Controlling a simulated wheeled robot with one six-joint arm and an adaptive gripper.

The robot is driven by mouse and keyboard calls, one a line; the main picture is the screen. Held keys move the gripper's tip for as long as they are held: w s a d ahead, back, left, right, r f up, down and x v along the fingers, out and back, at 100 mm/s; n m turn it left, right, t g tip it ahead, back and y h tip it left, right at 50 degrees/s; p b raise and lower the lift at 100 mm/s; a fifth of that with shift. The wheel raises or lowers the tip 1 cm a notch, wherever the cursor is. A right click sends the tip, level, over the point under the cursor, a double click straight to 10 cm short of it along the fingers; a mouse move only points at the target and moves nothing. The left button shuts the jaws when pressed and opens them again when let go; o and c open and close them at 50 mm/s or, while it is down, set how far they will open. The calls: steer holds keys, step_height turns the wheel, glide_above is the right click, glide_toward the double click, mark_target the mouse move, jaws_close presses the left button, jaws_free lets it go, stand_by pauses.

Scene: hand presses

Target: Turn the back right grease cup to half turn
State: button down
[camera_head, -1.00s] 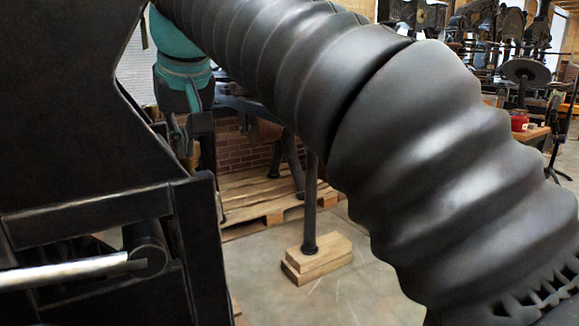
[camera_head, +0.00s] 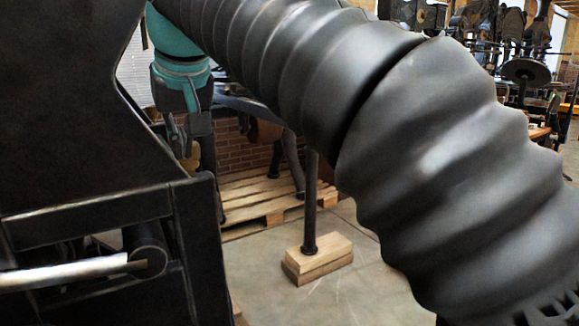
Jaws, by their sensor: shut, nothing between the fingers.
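My gripper (camera_head: 184,142) hangs below the teal wrist of my arm, at the upper left behind the dark press. It is small and partly hidden, but its dark fingers appear shut with nothing between them. A small brass-coloured part (camera_head: 190,160) shows just below and beside the fingers. I cannot tell if it is the back right grease cup, or if the fingers touch it. The dark press frame (camera_head: 80,120) fills the left side. No other grease cup can be made out.
A pale metal bar (camera_head: 70,273) sticks out low on the press. A dark post (camera_head: 310,205) stands on wooden blocks (camera_head: 318,262). A wooden pallet (camera_head: 250,200) lies by a brick wall (camera_head: 240,155). A dark wheel (camera_head: 524,70) stands far right.

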steer(key=shift+r, duration=2.85)
step_height(320, 180, down, 6)
steer(key=w+d+b, duration=0.2)
steer(key=b, duration=0.2)
steer(key=shift+d, duration=0.2)
steer(key=shift+w+a, duration=0.1)
steer(key=shift+a, duration=0.05)
steer(key=shift+s+a+p, duration=0.5)
steer(key=shift+a+p, duration=0.05)
steer(key=shift+p, duration=0.5)
steer(key=shift+s+a+p, duration=0.2)
steer(key=shift+a+p, duration=0.4)
steer(key=shift+p, duration=0.25)
steer(key=shift+s, duration=0.15)
